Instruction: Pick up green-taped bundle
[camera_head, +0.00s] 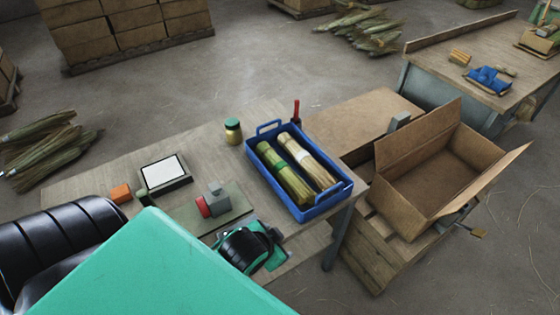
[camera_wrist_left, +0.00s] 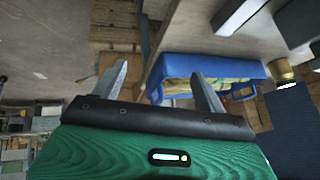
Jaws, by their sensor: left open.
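The green-taped bundle (camera_head: 283,172), pale straw with a green band, lies in a blue crate (camera_head: 325,206) on the workbench. A white-taped bundle (camera_head: 306,161) lies beside it on the right. My left gripper (camera_wrist_left: 158,72) is open, with nothing visible between its grey fingers. The blue crate (camera_wrist_left: 212,66) shows beyond the fingers in the left wrist view. Straw shows through its openings, but I cannot tell which bundle. In the head view, my teal and black arm parts are in front of the crate, and the fingertips cannot be made out. My right gripper is not in view.
An open cardboard box (camera_head: 440,178) stands right of the crate. A jar (camera_head: 233,131), a white pad in a dark tray (camera_head: 165,171), an orange block (camera_head: 121,193) and a grey-red device (camera_head: 214,201) sit on the workbench (camera_head: 90,180). Another table (camera_head: 455,68) stands at the back right.

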